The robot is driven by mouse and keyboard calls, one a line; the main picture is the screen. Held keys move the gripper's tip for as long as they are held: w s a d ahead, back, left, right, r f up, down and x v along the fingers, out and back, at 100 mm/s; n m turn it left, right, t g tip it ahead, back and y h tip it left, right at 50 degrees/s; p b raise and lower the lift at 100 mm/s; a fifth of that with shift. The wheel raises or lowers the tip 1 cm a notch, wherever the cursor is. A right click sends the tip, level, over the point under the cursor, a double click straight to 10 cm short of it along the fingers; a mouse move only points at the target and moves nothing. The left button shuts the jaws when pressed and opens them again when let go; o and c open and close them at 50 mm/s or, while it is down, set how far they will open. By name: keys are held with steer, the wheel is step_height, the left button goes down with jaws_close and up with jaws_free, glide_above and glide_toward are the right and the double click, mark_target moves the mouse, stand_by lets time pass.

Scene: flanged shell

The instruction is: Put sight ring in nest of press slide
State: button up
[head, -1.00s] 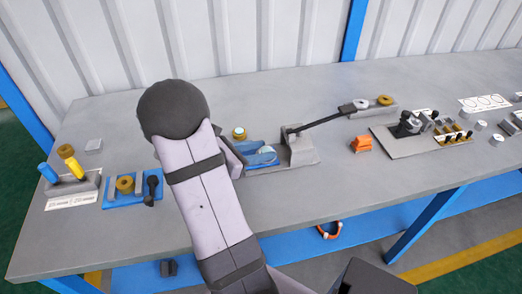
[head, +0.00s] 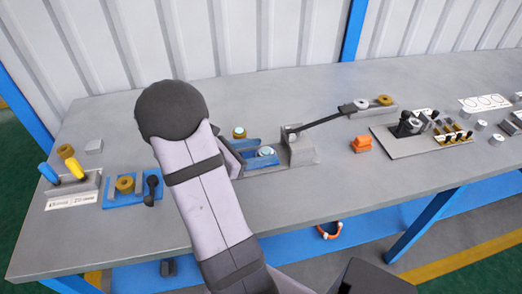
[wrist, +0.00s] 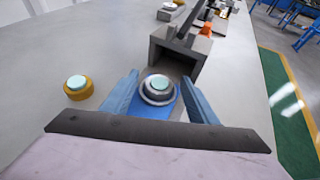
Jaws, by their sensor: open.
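A silver-grey sight ring with a pale teal centre (wrist: 159,88) sits on the blue press slide (wrist: 150,110) in the wrist view; it looks level, but its exact seating in the nest cannot be told. In the head view the ring (head: 266,152) shows on the blue slide just left of the grey press (head: 300,150). My gripper (wrist: 160,76) is open, with a blue finger on each side of the ring and visible gaps between. The press (wrist: 180,55) stands just beyond the ring. My arm hides part of the slide area in the head view.
A brass ring with a teal centre (wrist: 78,87) stands on the bench left of my gripper. The press's long dark lever (head: 320,120) reaches right toward a grey block with rings (head: 370,106). An orange item (head: 362,144) lies farther right.

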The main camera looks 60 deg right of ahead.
steer(key=v, duration=1.1)
steer(key=shift+w+a+b, duration=0.1)
steer(key=shift+a+b, duration=0.1)
steer(key=shift+b, duration=0.1)
